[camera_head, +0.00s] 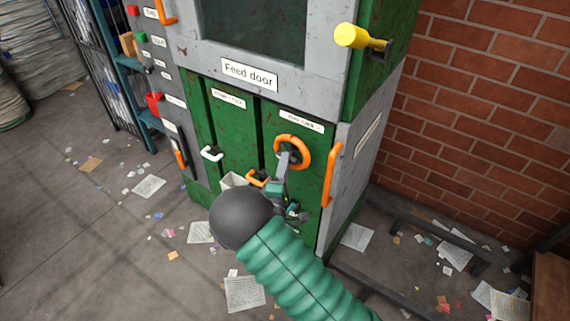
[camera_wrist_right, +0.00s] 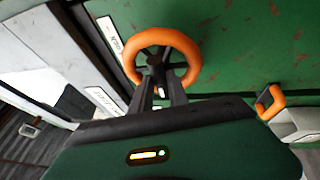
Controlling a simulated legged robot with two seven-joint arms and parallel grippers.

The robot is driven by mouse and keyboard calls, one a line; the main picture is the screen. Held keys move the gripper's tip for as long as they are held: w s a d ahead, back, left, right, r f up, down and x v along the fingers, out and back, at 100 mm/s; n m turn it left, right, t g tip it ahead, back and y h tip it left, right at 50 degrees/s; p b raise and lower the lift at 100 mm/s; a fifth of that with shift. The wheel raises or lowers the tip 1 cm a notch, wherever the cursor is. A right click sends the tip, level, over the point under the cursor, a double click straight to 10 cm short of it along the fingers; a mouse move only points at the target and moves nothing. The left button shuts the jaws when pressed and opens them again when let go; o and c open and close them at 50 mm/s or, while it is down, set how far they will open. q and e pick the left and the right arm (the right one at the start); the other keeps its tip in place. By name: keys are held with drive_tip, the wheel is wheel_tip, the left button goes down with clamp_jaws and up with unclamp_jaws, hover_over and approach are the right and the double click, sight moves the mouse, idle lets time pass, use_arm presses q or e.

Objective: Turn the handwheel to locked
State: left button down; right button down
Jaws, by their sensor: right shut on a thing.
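The orange handwheel (camera_head: 306,152) is mounted on the green lower panel of the machine, beneath a small white label. It also shows in the right wrist view (camera_wrist_right: 190,52), near the top middle, with a dark hub. My right gripper (camera_head: 285,160) reaches up to the wheel from below and is shut on it. In the right wrist view its two dark fingers (camera_wrist_right: 158,80) come together at the lower inner part of the wheel. They partly hide the hub and lower rim. The label's writing is too small to read surely. My left gripper is not in view.
An orange vertical handle (camera_head: 331,175) stands just right of the wheel. A lower orange handle (camera_head: 257,178) and a white handle (camera_head: 211,153) are to its left. A yellow knob (camera_head: 352,37) juts out above right. A brick wall (camera_head: 490,110) stands at right. Paper scraps litter the floor.

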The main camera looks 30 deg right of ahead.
drive_tip(key=shift+s+d, duration=0.1)
drive_tip(key=shift+f, duration=0.1)
drive_tip(key=shift+w+a+f+m+g+h+b, duration=0.15)
drive_tip(key=shift+m+g+h+b, duration=1.75)
drive_tip(key=shift+m, duration=2.35)
drive_tip(key=shift+w+a+f+m+g+h+b, duration=0.1)
drive_tip(key=shift+w+m+g+h+b, duration=0.2)
drive_tip(key=shift+m+g+h+b, duration=2.05)
drive_tip(key=shift+w+a+f+m+g+y+b, duration=0.15)
drive_tip(key=shift+m+g+b, duration=0.7)
drive_tip(key=shift+m+b, duration=3.5)
drive_tip(key=m+p, duration=0.3)
drive_tip(key=m, duration=0.1)
drive_tip(key=shift+p, duration=0.4)
drive_tip(key=c, duration=1.3)
unclamp_jaws()
drive_tip(key=shift+w+d, duration=0.1)
drive_tip(key=shift+w, duration=0.05)
